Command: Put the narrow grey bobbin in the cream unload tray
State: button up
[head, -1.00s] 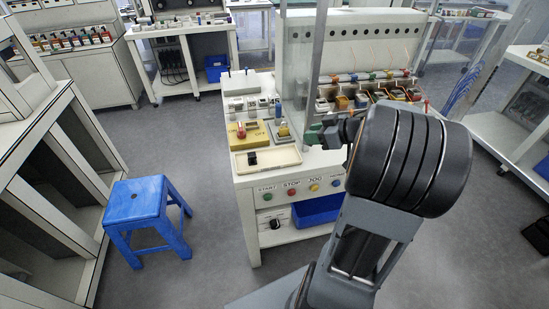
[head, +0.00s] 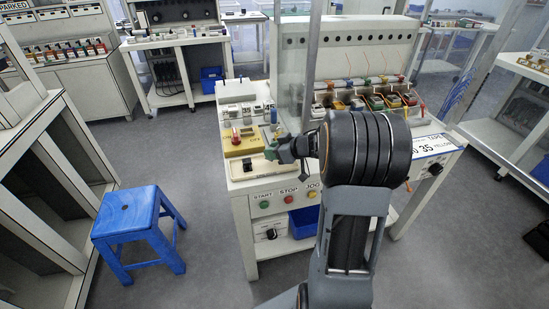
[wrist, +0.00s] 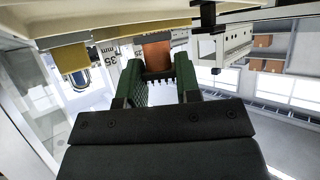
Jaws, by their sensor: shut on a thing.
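The cream unload tray (head: 263,167) lies at the near left corner of the machine table, with a small black piece (head: 247,163) in it. My gripper (head: 272,151) is over the back right part of the tray in the head view. In the wrist view its green fingers (wrist: 158,72) are shut on a copper-brown piece (wrist: 157,56), which I take to be the wound part of the narrow grey bobbin; its grey parts are not clear. The wrist view shows a cream edge (wrist: 100,22) close by. The gap between bobbin and tray cannot be judged.
A yellow block with a red knob (head: 236,138) stands just behind the tray. A clear guard with a metal post (head: 312,60) rises right of my gripper. Coloured spools (head: 370,95) line the machine's back. A blue stool (head: 138,225) stands on the floor at left.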

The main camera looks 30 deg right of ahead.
jog(key=shift+f, duration=1.2)
jog(key=shift+f, duration=0.2)
jog(key=o, duration=0.9)
